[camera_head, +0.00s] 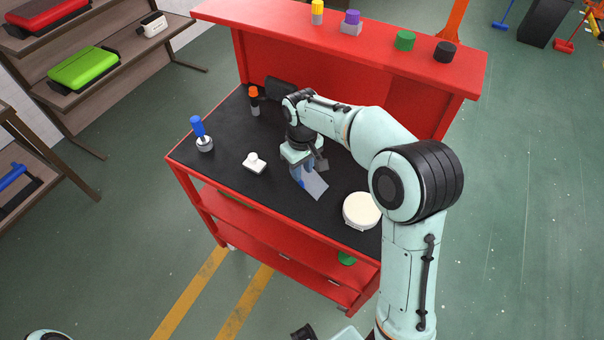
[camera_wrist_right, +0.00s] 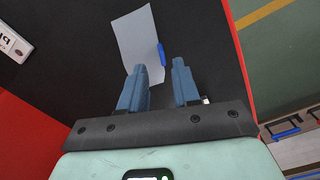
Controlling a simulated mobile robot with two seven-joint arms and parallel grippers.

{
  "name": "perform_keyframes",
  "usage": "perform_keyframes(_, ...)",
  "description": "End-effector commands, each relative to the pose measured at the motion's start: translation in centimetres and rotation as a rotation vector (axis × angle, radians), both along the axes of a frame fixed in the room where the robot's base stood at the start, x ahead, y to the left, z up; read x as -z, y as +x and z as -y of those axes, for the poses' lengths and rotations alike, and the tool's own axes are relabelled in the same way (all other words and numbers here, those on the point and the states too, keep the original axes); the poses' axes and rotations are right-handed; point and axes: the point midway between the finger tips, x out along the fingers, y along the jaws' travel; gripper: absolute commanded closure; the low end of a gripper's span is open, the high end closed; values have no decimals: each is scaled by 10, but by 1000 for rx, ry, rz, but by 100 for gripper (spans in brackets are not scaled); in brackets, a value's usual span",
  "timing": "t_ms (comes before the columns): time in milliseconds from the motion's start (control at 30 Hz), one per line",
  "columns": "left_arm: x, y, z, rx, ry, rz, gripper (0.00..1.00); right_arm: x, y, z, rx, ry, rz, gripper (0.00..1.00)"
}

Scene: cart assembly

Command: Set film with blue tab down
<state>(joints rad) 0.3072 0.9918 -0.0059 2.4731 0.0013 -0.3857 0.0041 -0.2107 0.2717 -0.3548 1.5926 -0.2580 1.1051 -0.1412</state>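The film is a thin pale grey-blue sheet (camera_head: 316,187) over the black tabletop of the red cart. It also shows in the right wrist view (camera_wrist_right: 136,40), with a blue tab (camera_wrist_right: 161,54) on its right edge. I cannot tell whether the sheet touches the tabletop all over. My right gripper (camera_head: 302,174) points down beside the film. In the right wrist view its two blue fingers (camera_wrist_right: 160,70) are apart, with the blue tab near the gap between their tips and nothing visibly clamped.
On the black tabletop (camera_head: 225,160) stand a blue-handled tool (camera_head: 199,133), a white knobbed piece (camera_head: 254,163), an orange-topped bottle (camera_head: 254,100) and a round cream container (camera_head: 361,211). A red shelf (camera_head: 420,65) with coloured pieces rises behind. The front-left tabletop is partly clear.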

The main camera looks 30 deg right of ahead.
Motion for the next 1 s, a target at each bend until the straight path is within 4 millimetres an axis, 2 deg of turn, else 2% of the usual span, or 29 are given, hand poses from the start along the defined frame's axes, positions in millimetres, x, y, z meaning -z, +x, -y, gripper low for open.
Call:
perform_keyframes(33, -4, 2, 0, 0, 0, 2, 57, -15, 1, 0, 0, 1, 7, 69)
perform_keyframes(200, -10, 5, 0, 0, 0, 7, 57, -50, 1, 0, 0, 0, 5, 69)
perform_keyframes(400, -14, 8, 0, 0, 0, 9, 57, -74, 1, 0, 0, -1, 2, 69)
perform_keyframes(567, -15, 9, 0, 0, 0, 10, 57, -80, 0, 0, 0, 0, 0, 69)
perform_keyframes(1000, -15, 8, 0, 0, 0, 9, 57, -79, 0, 0, 0, 0, -1, 69)
